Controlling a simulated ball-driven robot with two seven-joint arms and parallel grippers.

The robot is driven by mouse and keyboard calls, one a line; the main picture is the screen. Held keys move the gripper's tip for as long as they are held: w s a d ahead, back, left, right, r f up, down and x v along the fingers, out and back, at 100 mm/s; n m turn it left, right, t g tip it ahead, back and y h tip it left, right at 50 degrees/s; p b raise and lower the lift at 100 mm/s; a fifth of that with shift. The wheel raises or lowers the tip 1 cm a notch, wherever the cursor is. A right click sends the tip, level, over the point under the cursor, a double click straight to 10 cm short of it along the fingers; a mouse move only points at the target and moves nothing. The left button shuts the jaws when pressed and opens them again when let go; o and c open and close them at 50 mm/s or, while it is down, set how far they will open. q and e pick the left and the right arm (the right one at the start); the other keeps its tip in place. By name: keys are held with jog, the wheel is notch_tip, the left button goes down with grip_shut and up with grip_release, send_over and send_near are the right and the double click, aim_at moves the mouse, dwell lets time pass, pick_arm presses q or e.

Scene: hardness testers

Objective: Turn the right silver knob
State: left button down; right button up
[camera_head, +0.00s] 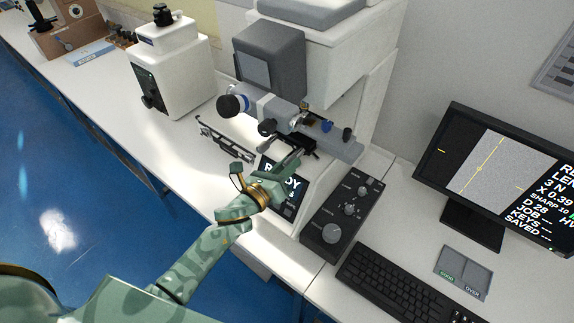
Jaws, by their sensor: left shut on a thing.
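The hardness tester (330,100) is a white machine with a grey head and a grey horizontal measuring tube. My left gripper (296,157) reaches up from the lower left to the tester's front, to the right of that knob and just below the tube. Its fingers are shut on a small part there, apparently the right silver knob, which the fingers mostly hide. My right gripper is not in view.
A READY display (288,190) sits behind my left wrist. To the right are a dark control box with knobs (332,232), a keyboard (395,285) and a monitor (495,165). Another white tester (172,65) stands at the left. Blue floor lies beyond the bench edge.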

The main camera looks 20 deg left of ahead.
pick_arm(q)
jog(key=n, duration=0.4)
jog(key=shift+n, duration=0.3)
jog(key=n+p, duration=0.1)
jog(key=n, duration=0.2)
jog(key=shift+n, duration=0.4)
jog(key=n+p, duration=0.1)
jog(key=n, duration=0.2)
jog(key=shift+n, duration=0.3)
jog(key=n+p, duration=0.1)
jog(key=n, duration=0.4)
jog(key=shift+r+p, duration=0.1)
jog(key=shift+p, duration=0.25)
jog(key=n+p, duration=0.1)
jog(key=n, duration=0.4)
jog(key=n+p, duration=0.1)
jog(key=n, duration=0.3)
jog(key=shift+p, duration=0.35)
jog(key=n+p, duration=0.1)
jog(key=n, duration=0.4)
jog(key=shift+n, duration=1.9)
